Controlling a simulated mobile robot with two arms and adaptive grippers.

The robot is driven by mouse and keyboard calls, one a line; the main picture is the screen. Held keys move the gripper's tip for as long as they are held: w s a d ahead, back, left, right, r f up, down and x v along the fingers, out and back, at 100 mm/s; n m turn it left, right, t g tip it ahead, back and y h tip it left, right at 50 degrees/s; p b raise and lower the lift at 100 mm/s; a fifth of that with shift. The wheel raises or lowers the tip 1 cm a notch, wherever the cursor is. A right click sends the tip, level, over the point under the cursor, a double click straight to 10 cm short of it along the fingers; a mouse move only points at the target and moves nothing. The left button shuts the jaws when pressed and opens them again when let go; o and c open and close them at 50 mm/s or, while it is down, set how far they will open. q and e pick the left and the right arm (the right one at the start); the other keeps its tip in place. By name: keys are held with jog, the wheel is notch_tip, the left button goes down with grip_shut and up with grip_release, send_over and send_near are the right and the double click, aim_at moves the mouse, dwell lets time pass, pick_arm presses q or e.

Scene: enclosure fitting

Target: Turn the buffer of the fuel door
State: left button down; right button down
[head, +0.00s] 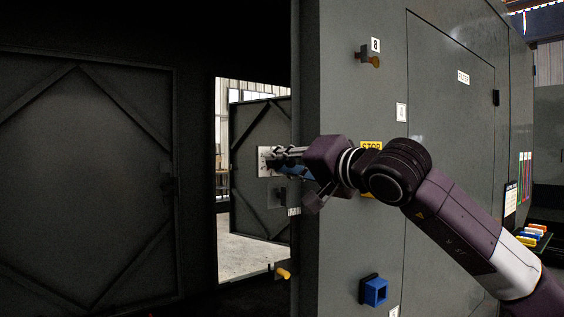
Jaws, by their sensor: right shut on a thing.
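My right gripper (284,158) reaches from the right past the edge of the grey enclosure. It is shut on a small part at a pale square plate (264,162). The fingers mostly hide that part, so I cannot tell from its shape whether it is the buffer. Behind the plate is a dark cross-braced door (257,130), seen through the opening. I cannot tell whether the plate is fixed to this door. My left gripper is not in view.
The grey enclosure wall (340,240) stands close on the right. A large dark braced panel (85,180) fills the left.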

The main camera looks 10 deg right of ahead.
jog(key=shift+a+f+n, duration=0.1)
jog(key=shift+f+n, duration=0.25)
jog(key=shift+n, duration=0.15)
jog(key=c, duration=1.7)
grip_release()
jog(key=shift+r, duration=0.2)
jog(key=shift+s, duration=0.2)
jog(key=v, duration=1.1)
jog(key=shift+s+d, duration=0.25)
jog(key=shift+s, duration=0.05)
jog(key=shift+a, duration=0.1)
